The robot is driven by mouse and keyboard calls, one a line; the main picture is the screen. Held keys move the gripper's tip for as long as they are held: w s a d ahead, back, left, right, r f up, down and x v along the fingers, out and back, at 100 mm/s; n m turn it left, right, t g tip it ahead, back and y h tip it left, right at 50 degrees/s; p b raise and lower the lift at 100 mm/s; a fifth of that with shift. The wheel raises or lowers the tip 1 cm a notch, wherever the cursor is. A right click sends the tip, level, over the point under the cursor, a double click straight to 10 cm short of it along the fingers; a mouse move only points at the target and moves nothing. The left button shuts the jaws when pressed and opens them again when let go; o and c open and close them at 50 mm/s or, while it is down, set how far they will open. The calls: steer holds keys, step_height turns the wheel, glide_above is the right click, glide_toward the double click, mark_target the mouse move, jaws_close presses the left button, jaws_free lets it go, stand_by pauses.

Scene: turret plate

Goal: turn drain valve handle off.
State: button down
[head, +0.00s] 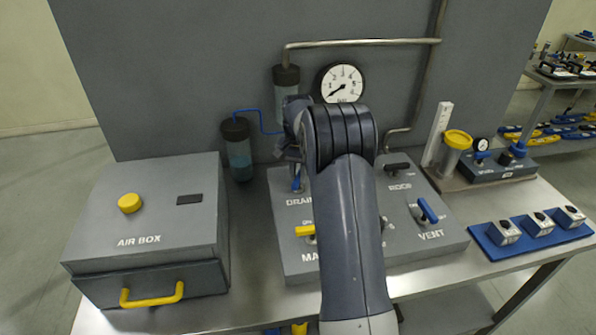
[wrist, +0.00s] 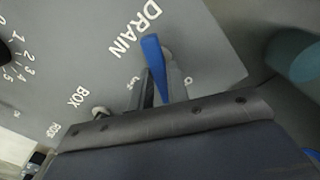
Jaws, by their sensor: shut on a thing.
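The drain valve handle (wrist: 153,58) is a blue lever beside the white DRAIN lettering on the grey panel. In the wrist view it runs from near the lettering down between the dark fingers of my gripper (wrist: 161,88). My gripper is shut on it. In the head view a bit of the blue handle (head: 297,184) shows just above the DRAIN label, below my wrist. My arm hides much of the panel's middle and part of the label. The handle's pivot is hard to make out.
On the same panel (head: 440,244) are a yellow handle (head: 305,231), a blue VENT handle (head: 428,211) and a black handle (head: 398,168). The grey air box (head: 160,190) stands left.

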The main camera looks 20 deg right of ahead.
mark_target(298, 177)
steer(key=m+p, duration=0.1)
steer(key=m, duration=0.5)
steer(key=shift+r+m, duration=0.1)
steer(key=shift+m, duration=0.2)
steer(key=m, duration=0.6)
stand_by(0.4)
steer(key=c, duration=1.4)
jaws_free()
steer(key=shift+o, duration=0.2)
step_height(298, 177, up, 11)
steer(key=shift+b, duration=0.45)
